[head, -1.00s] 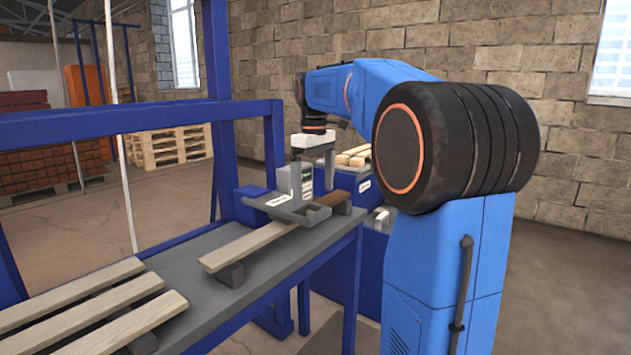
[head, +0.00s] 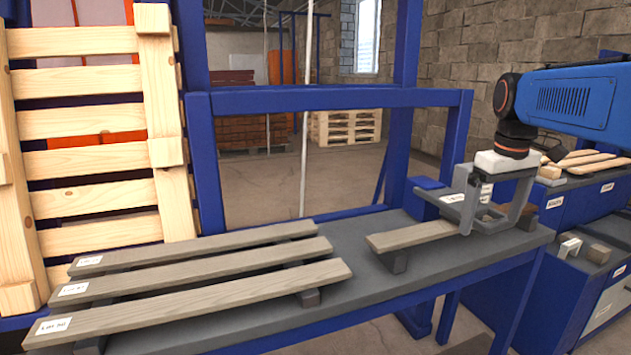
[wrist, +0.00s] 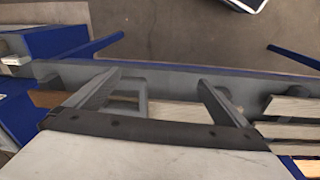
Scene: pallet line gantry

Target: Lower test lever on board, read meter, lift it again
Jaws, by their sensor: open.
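A wooden board (head: 412,236) lies on supports on the grey bench, and its right end runs under a grey test fixture (head: 452,207). In the head view my gripper (head: 494,203) is over the fixture, pointing down, fingers apart on either side of it. In the wrist view my open gripper (wrist: 158,82) has the fixture's grey frame (wrist: 128,100) and the board (wrist: 186,113) between its fingers, with nothing visibly clamped. The lever cannot be told apart from the fixture. The meter reading is not legible; my gripper partly covers that area.
Several labelled boards (head: 205,270) lie on the bench (head: 375,290) at left. A blue gantry frame (head: 330,98) stands behind it, and a wooden pallet (head: 90,155) stands upright at far left. Blue cabinets (head: 570,205) with wood pieces stand at right.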

